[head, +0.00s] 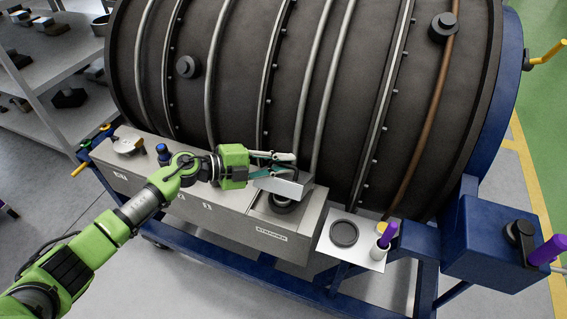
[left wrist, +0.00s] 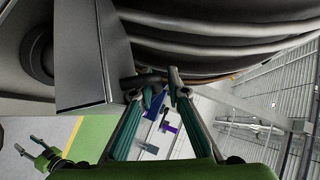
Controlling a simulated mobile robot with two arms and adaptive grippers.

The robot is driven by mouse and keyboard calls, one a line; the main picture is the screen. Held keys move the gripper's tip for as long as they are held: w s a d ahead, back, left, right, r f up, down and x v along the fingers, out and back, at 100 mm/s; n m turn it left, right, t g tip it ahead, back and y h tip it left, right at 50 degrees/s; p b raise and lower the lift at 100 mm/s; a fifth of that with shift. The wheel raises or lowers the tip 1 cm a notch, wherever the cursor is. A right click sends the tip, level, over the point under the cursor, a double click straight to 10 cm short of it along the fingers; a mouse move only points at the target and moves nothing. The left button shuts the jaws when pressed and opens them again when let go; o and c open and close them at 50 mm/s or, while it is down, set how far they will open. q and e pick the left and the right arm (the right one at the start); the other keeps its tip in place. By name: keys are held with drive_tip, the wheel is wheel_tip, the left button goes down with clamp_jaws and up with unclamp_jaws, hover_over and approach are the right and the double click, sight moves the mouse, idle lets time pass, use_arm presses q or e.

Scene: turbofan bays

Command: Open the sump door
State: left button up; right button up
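A grey metal box (head: 230,207) runs along the foot of the dark engine drum. At its right end a small metal lid (head: 284,184), which I take for the sump door, stands tilted above a dark round fitting (head: 283,204). My left gripper (head: 292,162) is just above and behind this lid. My right gripper (left wrist: 28,143) shows small in the left wrist view, fingers apart and empty.
The ribbed engine drum (head: 345,90) rises close behind my left gripper. A small plate (head: 351,252) with a black disc and purple-handled item stands right of the box. A blue frame (head: 495,235) is at the right; shelves (head: 50,80) are at the left.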

use_arm(q)
drive_tip(key=shift+s+a, duration=0.1)
drive_tip(key=shift+a, duration=0.05)
drive_tip(key=shift+s+a, duration=0.1)
drive_tip(key=shift+a, duration=0.25)
drive_tip(key=v, duration=1.1)
drive_tip(key=shift+r, duration=0.2)
